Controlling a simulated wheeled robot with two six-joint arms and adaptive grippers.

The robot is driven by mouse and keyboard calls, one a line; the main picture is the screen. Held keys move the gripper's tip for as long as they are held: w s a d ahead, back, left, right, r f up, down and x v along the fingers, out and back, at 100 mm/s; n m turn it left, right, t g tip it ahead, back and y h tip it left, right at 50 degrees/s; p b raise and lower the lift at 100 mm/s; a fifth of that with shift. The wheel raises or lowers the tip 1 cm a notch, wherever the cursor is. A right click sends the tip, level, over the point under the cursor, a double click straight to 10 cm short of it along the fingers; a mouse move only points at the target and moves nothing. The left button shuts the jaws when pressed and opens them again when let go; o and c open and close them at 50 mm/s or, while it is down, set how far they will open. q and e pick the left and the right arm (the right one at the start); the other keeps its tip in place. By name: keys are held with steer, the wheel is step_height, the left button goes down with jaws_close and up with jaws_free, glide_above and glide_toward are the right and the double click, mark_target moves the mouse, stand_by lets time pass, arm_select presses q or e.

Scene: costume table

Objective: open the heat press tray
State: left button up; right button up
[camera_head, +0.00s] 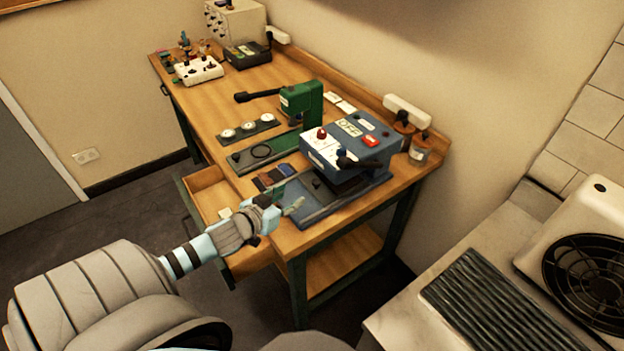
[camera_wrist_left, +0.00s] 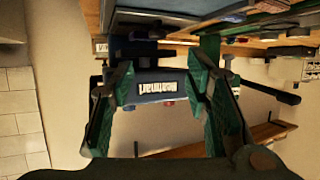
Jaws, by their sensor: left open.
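The heat press (camera_head: 350,140) is a blue-grey box with a red knob, a dark lever in front and a red switch on top. It stands on the table's near right end. A flat dark blue-grey tray or base plate (camera_head: 318,207) extends from under it towards me. My left gripper (camera_head: 286,207) is open at the near left edge of this plate; I cannot tell if it touches. In the left wrist view the gripper (camera_wrist_left: 160,78) has its green fingers apart, with the press (camera_wrist_left: 160,88) and its white label seen beyond, upside down. Nothing shows held.
An open wooden drawer (camera_head: 208,192) juts out on the table's left side, close to my left arm. A green press (camera_head: 300,103) with a black lever stands behind the heat press. Bottles (camera_head: 419,150) stand at the right edge. A grooved counter (camera_head: 490,310) lies at the lower right.

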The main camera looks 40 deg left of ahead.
mark_target(314, 184)
arm_select(q)
steer(key=b+x, duration=0.2)
steer(key=x, duration=0.2)
steer(key=b+x, duration=0.2)
steer(key=x, duration=0.2)
steer(key=b+x, duration=0.2)
steer(key=x, duration=0.3)
steer(key=shift+s+d+f, duration=0.15)
steer(key=shift+d+f, duration=0.05)
steer(key=shift+f, duration=0.1)
steer(key=shift+r, duration=0.2)
steer(key=shift+s, duration=0.1)
jaws_close()
